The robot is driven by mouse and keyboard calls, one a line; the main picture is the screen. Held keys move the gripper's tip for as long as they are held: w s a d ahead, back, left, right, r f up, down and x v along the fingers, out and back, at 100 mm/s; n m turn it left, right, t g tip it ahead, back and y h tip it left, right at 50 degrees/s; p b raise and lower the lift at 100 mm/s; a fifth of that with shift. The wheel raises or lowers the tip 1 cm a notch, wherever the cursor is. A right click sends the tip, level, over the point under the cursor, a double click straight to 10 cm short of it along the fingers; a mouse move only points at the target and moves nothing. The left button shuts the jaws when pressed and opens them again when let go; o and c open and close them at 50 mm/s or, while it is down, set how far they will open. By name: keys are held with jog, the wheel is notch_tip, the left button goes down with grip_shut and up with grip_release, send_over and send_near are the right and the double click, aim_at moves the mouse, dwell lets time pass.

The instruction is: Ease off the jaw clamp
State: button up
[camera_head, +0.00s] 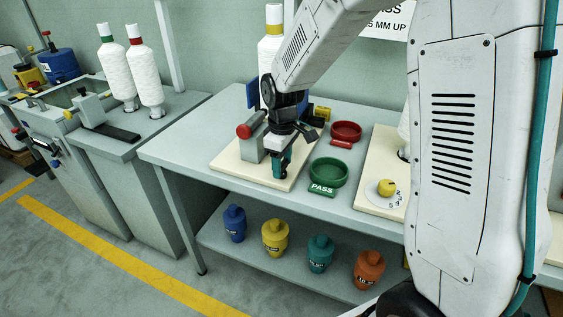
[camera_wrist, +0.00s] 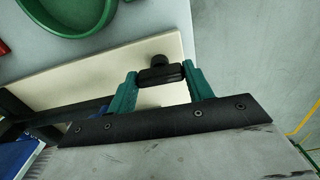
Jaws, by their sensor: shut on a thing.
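My gripper (camera_head: 281,163) reaches down over the cream board (camera_head: 232,162) on the bench. A grey upright block with a red knob (camera_head: 244,131) stands on this board, just left of my gripper. In the wrist view, the teal fingers of my gripper (camera_wrist: 160,74) are shut on a small black bar (camera_wrist: 155,75) with a round knob. It appears to be the handle of the jaw clamp. The clamp's jaws are hidden behind my arm and gripper in the head view, and I cannot tell how tight they are.
A green PASS dish (camera_head: 328,172) and a red dish (camera_head: 345,133) sit right of the board. A second board has a dial with a yellow knob (camera_head: 386,187). A tall white yarn cone (camera_head: 269,52) stands behind. Several coloured jars stand on the lower shelf (camera_head: 290,253).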

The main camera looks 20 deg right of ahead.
jog(key=shift+n, duration=0.3)
jog(key=o, duration=1)
notch_tip(320, 180, up, 8)
jog(key=shift+f, duration=0.1)
dwell(0.4)
